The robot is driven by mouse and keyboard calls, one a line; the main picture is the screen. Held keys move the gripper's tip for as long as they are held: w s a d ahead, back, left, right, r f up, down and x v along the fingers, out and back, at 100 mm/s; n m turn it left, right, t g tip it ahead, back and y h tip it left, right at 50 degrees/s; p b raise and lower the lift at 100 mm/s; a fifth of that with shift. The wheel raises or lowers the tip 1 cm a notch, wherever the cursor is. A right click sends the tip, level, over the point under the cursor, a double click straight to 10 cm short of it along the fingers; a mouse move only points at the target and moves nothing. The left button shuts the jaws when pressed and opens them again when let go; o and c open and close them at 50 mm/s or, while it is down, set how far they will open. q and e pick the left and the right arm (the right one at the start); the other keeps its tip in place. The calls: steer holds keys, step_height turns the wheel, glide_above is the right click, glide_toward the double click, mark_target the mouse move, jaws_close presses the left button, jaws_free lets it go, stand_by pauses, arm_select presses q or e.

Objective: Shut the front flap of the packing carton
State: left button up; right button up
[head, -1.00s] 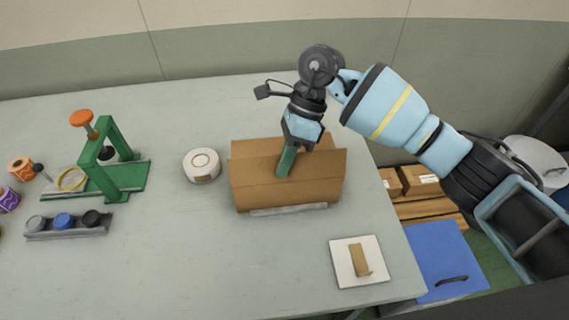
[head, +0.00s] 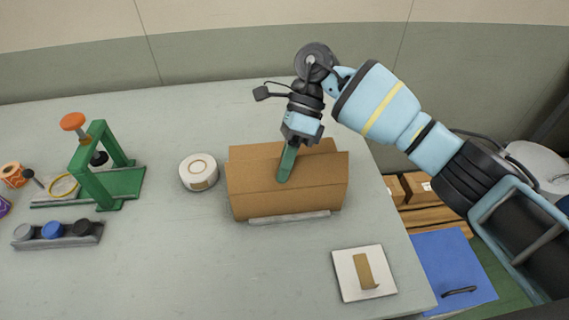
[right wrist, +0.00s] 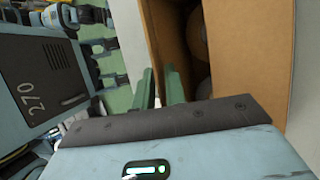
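The packing carton (head: 288,202) is a brown box in the middle of the table in the head view. Its front flap (head: 318,170) seems to stand out at a slant above the front wall, with another brown panel behind. My right gripper (head: 286,163) reaches down over the carton, its green fingers against or just in front of the flap; contact is unclear. In the right wrist view, the fingers (right wrist: 159,88) are close together beside the carton's brown wall (right wrist: 246,50). Whether anything is between them is unclear. Rounded things show in the dark inside. My left gripper is not in view.
A white tape roll (head: 198,172) lies left of the carton. A green press (head: 112,180) and a rack of knobs (head: 58,235) stand farther left. A white pad (head: 347,286) with a brown strip lies at front right. The table between is clear.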

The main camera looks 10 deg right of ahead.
steer(key=shift+o, duration=1)
